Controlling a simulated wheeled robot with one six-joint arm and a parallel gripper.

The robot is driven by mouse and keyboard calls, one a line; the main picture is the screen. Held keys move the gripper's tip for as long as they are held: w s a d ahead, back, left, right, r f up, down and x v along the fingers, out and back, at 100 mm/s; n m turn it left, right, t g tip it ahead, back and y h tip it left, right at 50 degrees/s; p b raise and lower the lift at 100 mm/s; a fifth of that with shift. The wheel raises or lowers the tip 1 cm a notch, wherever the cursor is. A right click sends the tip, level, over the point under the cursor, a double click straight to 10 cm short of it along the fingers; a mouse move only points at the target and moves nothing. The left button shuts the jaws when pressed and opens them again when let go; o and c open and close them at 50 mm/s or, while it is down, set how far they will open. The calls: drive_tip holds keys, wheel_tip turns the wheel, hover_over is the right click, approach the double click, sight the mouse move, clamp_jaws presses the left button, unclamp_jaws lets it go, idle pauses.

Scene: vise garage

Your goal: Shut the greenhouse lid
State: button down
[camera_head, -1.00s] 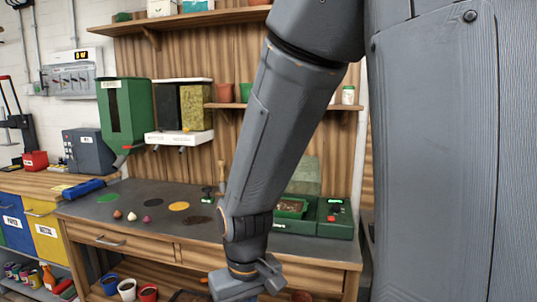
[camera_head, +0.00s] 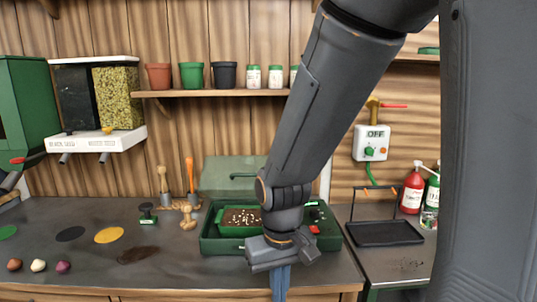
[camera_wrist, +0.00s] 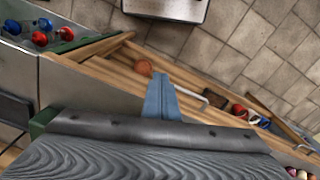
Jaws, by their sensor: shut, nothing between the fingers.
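The greenhouse lid (camera_head: 222,173) is a pale green, see-through panel. It stands raised at the back of the green greenhouse base (camera_head: 222,246), with a dark handle on its face. A green tray (camera_head: 240,230) of dark soil with pale specks sits in the open base. My gripper (camera_head: 281,285) has blue fingers and hangs low at the bench's front, in front of the greenhouse and apart from the lid. The fingers are shut and empty in the wrist view (camera_wrist: 160,92). My arm hides the right part of the greenhouse and lid.
A control box marked OFF (camera_head: 371,143) is on the wall at right. A black tray (camera_head: 384,233) and a red bottle (camera_head: 412,188) stand beyond the bench. Hand tools (camera_head: 189,178) stand left of the greenhouse. A shelf with pots (camera_head: 191,76) hangs above. Tiled floor (camera_wrist: 230,45) lies in front.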

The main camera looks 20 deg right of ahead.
drive_tip(key=w+r+m+t+h+p, duration=0.1)
drive_tip(key=w+r+t+p, duration=0.15)
drive_tip(key=w+r, duration=0.65)
drive_tip(key=w+r+m+t+p, duration=0.1)
drive_tip(key=w+r+p, duration=0.3)
drive_tip(key=r, duration=0.9)
drive_tip(key=w+r+m+t+h+p, duration=0.1)
drive_tip(key=w+r+m+t+p, duration=0.1)
drive_tip(key=w+r, duration=0.75)
drive_tip(key=shift+n+g, duration=0.25)
drive_tip(key=shift+n, duration=0.05)
drive_tip(key=x, duration=0.2)
drive_tip(key=p+x, duration=0.1)
drive_tip(key=x, duration=0.2)
drive_tip(key=p+x, duration=0.1)
drive_tip(key=x, duration=0.2)
drive_tip(key=shift+s+d+f, duration=0.15)
drive_tip(key=shift+s+f, duration=0.05)
drive_tip(key=s+f, duration=0.1)
drive_tip(key=s+a+f+p, duration=0.1)
drive_tip(key=shift+s+f+p, duration=0.2)
drive_tip(key=shift+s+p, duration=0.1)
drive_tip(key=shift+s, duration=0.1)
drive_tip(key=shift+f, duration=0.1)
